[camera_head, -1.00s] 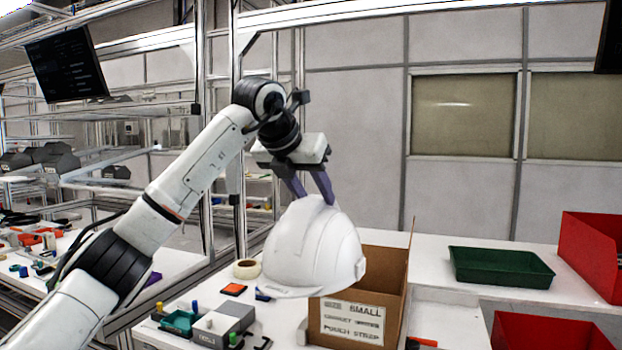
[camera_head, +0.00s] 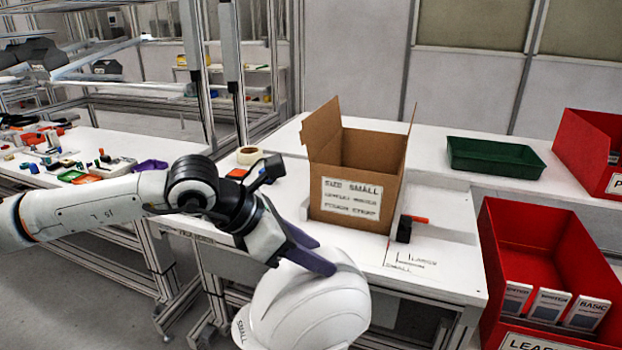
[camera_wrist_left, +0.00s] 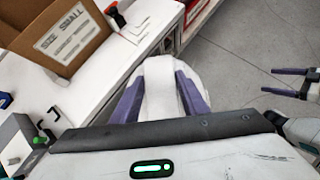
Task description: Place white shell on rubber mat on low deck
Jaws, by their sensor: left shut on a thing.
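The white shell (camera_head: 310,305) is a hard-hat shell at the bottom of the head view, marked SMALL on its side and cut off by the lower edge. My left gripper (camera_head: 318,258) is shut on its upper part and holds it in front of the table edge. In the left wrist view the shell (camera_wrist_left: 160,85) shows between the purple fingers. My right gripper (camera_wrist_left: 283,82) is at the right of that view, fingers apart and empty. I cannot make out the rubber mat or the low deck.
An open cardboard box (camera_head: 355,185) marked SMALL stands on the white table (camera_head: 440,225). Red bins (camera_head: 545,235) with small boxes stand at the right. A tape roll (camera_head: 249,155) is left of the cardboard box.

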